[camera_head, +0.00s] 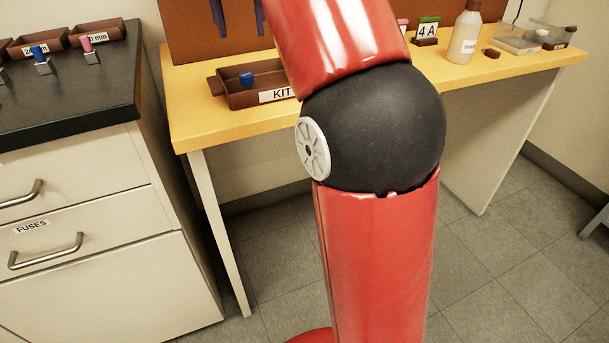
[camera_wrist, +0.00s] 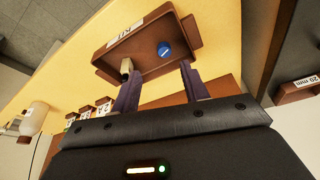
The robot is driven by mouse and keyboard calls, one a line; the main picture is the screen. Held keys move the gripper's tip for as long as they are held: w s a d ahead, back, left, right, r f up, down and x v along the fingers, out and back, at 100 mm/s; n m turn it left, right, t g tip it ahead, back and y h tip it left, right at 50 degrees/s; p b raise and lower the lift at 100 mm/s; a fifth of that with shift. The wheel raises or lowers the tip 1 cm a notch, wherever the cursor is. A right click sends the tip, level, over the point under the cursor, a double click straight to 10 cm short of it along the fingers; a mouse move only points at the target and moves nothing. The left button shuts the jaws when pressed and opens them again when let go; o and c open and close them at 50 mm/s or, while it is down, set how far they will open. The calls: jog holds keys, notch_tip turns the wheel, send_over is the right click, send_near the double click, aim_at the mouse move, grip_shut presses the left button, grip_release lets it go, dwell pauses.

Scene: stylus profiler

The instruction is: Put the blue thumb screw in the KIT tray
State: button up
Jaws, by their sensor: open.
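A blue thumb screw (camera_head: 246,78) with a round head is inside the brown KIT tray (camera_head: 268,98) on the yellow bench. In the wrist view the blue screw (camera_wrist: 164,49) lies within the tray's walls (camera_wrist: 150,22), apart from both fingers. My gripper (camera_wrist: 158,70) is open and empty, with its two dark purple fingers pointing at the tray. In the head view its fingers (camera_head: 242,32) show at the top edge, above the tray. A small beige piece (camera_wrist: 127,68) shows by the left fingertip; whether it lies in the tray is unclear.
On the dark counter (camera_head: 75,90) at left stand a blue-topped piece (camera_head: 40,55) and a pink-topped piece (camera_head: 87,45), before labelled brown bins (camera_head: 98,32). A bottle (camera_head: 465,35), a 4A holder (camera_head: 427,32) and clear boxes (camera_head: 520,38) stand on the bench's right. My red arm hides the bench's middle.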

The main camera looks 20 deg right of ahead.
jog(key=s+d+f+n+t+y, duration=0.1)
jog(key=s+f+n+t, duration=0.1)
jog(key=s+f, duration=2.1)
notch_tip(320, 180, down, 3)
jog(key=shift+s+d+n, duration=0.2)
jog(key=shift+s+n, duration=0.15)
jog(key=shift+n, duration=0.45)
